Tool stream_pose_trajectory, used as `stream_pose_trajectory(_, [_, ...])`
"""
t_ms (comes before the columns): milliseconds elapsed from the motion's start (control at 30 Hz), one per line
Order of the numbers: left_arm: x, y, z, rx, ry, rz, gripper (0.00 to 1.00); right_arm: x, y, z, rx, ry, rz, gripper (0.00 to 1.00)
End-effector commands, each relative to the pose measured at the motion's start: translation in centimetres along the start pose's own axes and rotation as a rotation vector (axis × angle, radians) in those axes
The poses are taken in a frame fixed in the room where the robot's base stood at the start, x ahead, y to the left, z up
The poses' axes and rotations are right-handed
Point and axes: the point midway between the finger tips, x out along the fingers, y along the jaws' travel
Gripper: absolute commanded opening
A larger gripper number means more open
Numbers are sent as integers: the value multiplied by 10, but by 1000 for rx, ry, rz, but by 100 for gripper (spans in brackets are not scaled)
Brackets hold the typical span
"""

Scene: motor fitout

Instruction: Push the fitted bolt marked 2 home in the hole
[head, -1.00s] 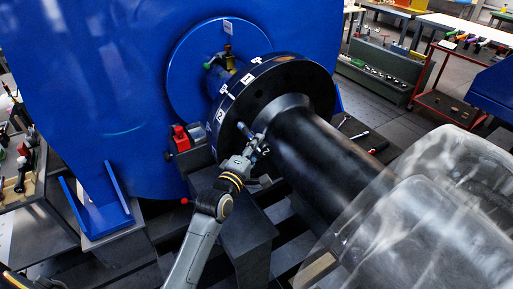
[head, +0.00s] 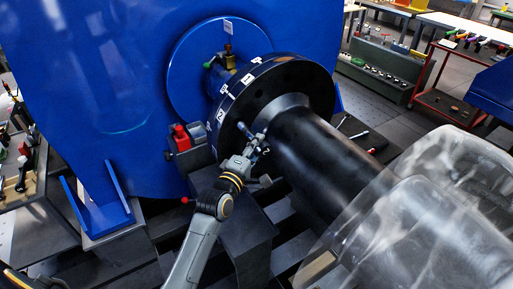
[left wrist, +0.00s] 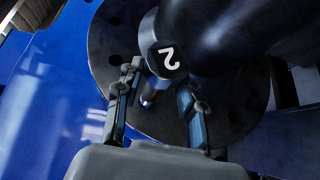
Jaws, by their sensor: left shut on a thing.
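The bolt marked 2 (left wrist: 167,57) shows in the left wrist view as a dark six-sided head with a white 2. A shiny metal part shows below the head, between the fingers. My left gripper (head: 259,141) is at the face of the black flange (head: 287,75); in the left wrist view its blue-padded fingers (left wrist: 158,96) stand either side of the bolt, shut on it. How deep the bolt sits is hidden. The flange face with its dark holes lies behind the bolt in that view. My right gripper is not in view.
A thick black shaft (head: 325,150) runs from the flange toward the lower right, close to my gripper. A transparent cover (head: 415,225) stands at the right. A large blue housing (head: 100,80) stands behind. A red-topped part (head: 181,137) sits left of the flange.

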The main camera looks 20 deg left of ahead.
Motion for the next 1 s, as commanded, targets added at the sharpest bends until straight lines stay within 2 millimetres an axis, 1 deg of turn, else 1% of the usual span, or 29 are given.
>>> stream_pose_trajectory(33, [0, 4, 0, 1, 1, 9, 0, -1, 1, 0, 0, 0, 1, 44])
stream_pose_trajectory(233, [0, 5, 0, 0, 1, 13, 0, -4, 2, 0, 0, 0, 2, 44])
stream_pose_trajectory(567, [1, 4, -1, 2, 2, 14, 0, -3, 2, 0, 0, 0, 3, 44])
stream_pose_trajectory(1000, [6, 3, -9, 2, 1, 14, 0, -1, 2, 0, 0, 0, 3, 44])
